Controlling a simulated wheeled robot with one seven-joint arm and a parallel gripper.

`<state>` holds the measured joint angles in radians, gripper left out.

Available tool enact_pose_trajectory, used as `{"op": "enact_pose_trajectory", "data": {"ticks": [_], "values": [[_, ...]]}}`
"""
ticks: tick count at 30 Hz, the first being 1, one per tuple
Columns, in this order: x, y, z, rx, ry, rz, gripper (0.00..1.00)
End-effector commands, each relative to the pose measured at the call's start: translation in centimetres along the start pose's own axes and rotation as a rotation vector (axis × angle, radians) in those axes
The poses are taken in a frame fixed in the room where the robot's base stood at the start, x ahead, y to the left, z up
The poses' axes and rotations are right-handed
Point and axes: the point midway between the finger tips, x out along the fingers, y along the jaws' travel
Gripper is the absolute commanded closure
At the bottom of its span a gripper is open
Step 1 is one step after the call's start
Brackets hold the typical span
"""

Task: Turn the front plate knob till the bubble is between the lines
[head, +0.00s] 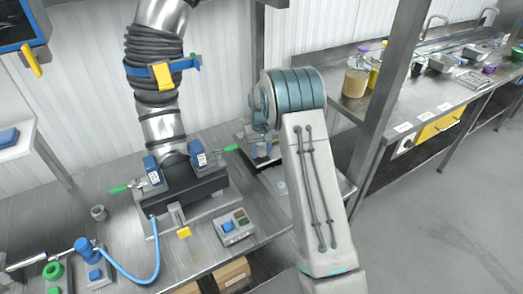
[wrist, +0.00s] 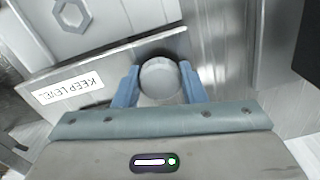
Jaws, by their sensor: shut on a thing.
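A round, pale grey knob (wrist: 159,74) shows in the wrist view, at the edge of a metal plate (wrist: 105,75). The plate carries a white label reading KEEP LEVEL (wrist: 68,88), seen upside down. My gripper (wrist: 160,90) has its two blue fingers on either side of the knob and is shut on it. In the head view my arm covers the knob, and the gripper shows only in part behind it. I cannot make out the bubble or its lines in either view.
In the head view, a large machine with a ribbed black hose (head: 152,75) stands left of my arm. A control box (head: 235,226) sits on the steel bench near the arm. A steel post (head: 390,100) rises at the right. Open floor lies at the lower right.

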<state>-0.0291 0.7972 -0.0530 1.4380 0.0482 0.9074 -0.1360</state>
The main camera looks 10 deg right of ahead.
Motion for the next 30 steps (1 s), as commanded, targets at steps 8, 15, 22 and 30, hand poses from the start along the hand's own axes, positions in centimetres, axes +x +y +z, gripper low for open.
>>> {"op": "enact_pose_trajectory", "data": {"ticks": [8,15,22,30], "values": [[0.19,-0.08,0.0,0.133,-0.001,0.001,0.85],[0.15,-0.07,-0.03,0.345,0.001,0.001,0.85],[0.08,-0.08,-0.06,0.563,0.002,0.001,0.85],[0.0,-0.1,-0.05,0.792,0.001,0.0,0.85]]}}
